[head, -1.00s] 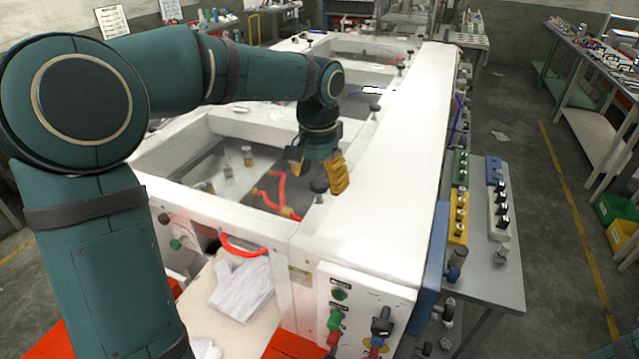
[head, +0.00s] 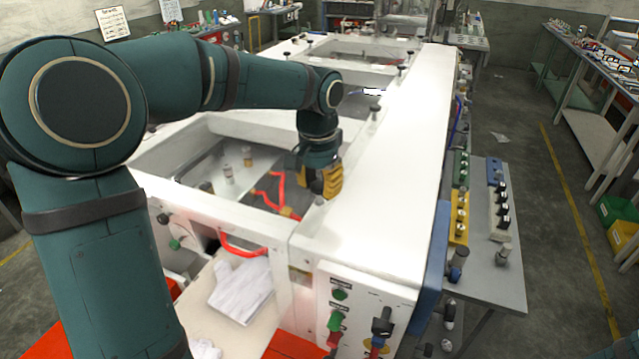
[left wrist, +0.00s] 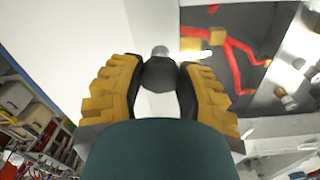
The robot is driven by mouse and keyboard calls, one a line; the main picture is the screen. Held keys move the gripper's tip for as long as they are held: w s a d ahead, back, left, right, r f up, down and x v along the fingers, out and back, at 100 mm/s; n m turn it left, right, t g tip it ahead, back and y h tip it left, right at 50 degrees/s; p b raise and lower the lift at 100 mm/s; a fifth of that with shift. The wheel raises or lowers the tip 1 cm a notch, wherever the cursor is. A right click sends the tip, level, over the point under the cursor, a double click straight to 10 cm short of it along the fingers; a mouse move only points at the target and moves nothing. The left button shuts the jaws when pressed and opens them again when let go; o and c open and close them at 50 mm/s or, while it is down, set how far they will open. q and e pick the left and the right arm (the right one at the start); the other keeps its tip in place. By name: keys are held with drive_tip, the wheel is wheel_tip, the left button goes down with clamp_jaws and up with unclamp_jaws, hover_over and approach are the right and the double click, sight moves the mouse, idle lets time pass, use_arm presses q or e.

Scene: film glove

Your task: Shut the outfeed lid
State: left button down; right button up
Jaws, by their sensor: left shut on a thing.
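My left gripper (head: 322,182), with yellow ribbed fingers, is shut on a dark round knob at the right side of the near opening of the white machine. In the left wrist view the knob (left wrist: 160,75) sits between the two fingers of the left gripper (left wrist: 160,88). In the head view the fingers mostly hide it. The near opening has a white frame (head: 250,212), with red tubing and small fittings visible inside. I cannot tell which panel is the outfeed lid. My right gripper is not in view.
The machine's white top (head: 390,170) runs along the right. Another dark knob (head: 374,110) stands farther back. A control panel (head: 350,310) with buttons is at the front. A grey side table (head: 490,275) stands right of the machine. A white cloth (head: 240,288) lies front left.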

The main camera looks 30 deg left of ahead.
use_arm(q)
drive_tip(key=shift+s+f+t+b, duration=0.15)
drive_tip(key=shift+f+b, duration=0.5)
drive_tip(key=shift+s+f+t+b, duration=0.1)
drive_tip(key=shift+f+t+b, duration=0.05)
drive_tip(key=shift+f+b, duration=0.45)
drive_tip(key=c, duration=0.5)
unclamp_jaws()
drive_tip(key=shift+w, duration=0.1)
drive_tip(key=shift+r, duration=0.1)
drive_tip(key=r, duration=0.8)
drive_tip(key=s+r, duration=0.1)
drive_tip(key=r, duration=0.2)
drive_tip(key=shift+r, duration=0.4)
